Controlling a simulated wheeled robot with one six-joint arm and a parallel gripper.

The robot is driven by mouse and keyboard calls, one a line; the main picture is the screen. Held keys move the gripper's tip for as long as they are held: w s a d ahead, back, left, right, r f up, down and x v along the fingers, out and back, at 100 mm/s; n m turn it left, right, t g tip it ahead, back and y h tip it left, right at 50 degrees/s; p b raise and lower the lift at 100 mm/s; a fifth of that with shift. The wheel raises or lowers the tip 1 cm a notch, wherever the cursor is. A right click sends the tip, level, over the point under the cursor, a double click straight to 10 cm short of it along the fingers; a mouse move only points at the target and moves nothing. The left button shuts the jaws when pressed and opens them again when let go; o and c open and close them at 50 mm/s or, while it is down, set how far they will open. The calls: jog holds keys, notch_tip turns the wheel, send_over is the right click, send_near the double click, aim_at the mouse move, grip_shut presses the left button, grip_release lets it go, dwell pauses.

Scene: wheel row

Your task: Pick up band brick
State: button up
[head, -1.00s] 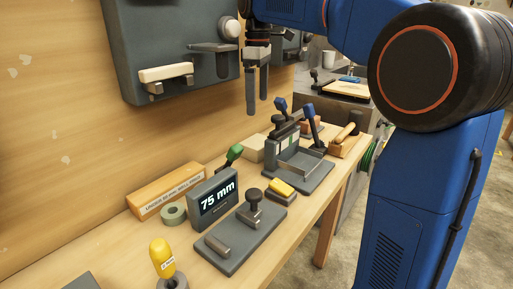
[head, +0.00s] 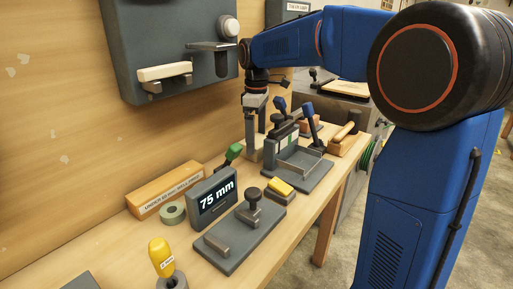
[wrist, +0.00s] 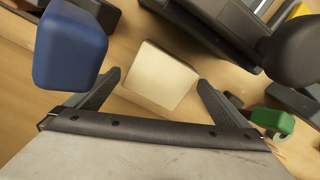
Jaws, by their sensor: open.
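A plain pale block, which looks like the band brick (head: 267,147), stands on the bench beside the clamp fixture in the head view; no marking shows on it. It also shows in the wrist view (wrist: 158,78), lying between the two fingertips with small gaps on both sides. My gripper (head: 256,137) is open and low over the bench, its fingers partly hiding the block in the head view. In the wrist view my gripper (wrist: 160,80) has one finger on each side of the block, not closed on it.
The clamp fixture (head: 300,172) with blue-handled levers stands close to the right of my gripper. A green-handled tool (head: 233,153), a 75 mm display (head: 213,198) and an orange labelled box (head: 165,190) stand nearer. A wall unit (head: 165,50) with a shelf hangs at the left.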

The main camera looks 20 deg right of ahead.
jog(key=shift+f, duration=1.05)
jog(key=c, duration=1.2)
